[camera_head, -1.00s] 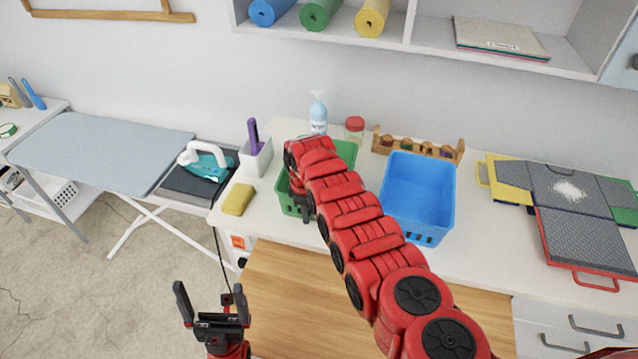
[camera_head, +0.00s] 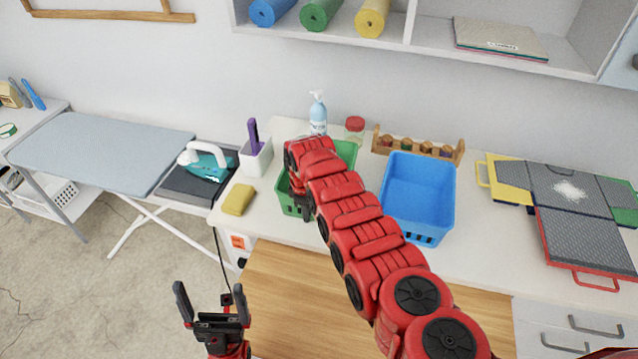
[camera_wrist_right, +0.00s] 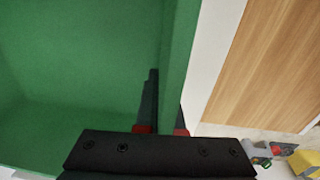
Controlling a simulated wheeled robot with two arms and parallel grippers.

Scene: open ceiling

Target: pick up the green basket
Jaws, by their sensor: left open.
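The green basket (camera_head: 345,152) stands on the white worktop, left of the blue basket, and my right arm hides much of it. My right gripper (camera_head: 301,205) is at its front left side. In the right wrist view, the wall of the green basket (camera_wrist_right: 180,60) runs between the fingers of my right gripper (camera_wrist_right: 166,105), one inside and one outside. The fingers look close together on the wall. My left gripper (camera_head: 212,303) is open and empty, low in front of the counter, apart from the basket.
A blue basket (camera_head: 418,190) stands just right of the green one. A yellow sponge (camera_head: 238,199) and a white holder (camera_head: 256,159) are at its left. A soap bottle (camera_head: 318,115), a red-lidded jar (camera_head: 354,128) and a wooden rack (camera_head: 420,148) stand behind.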

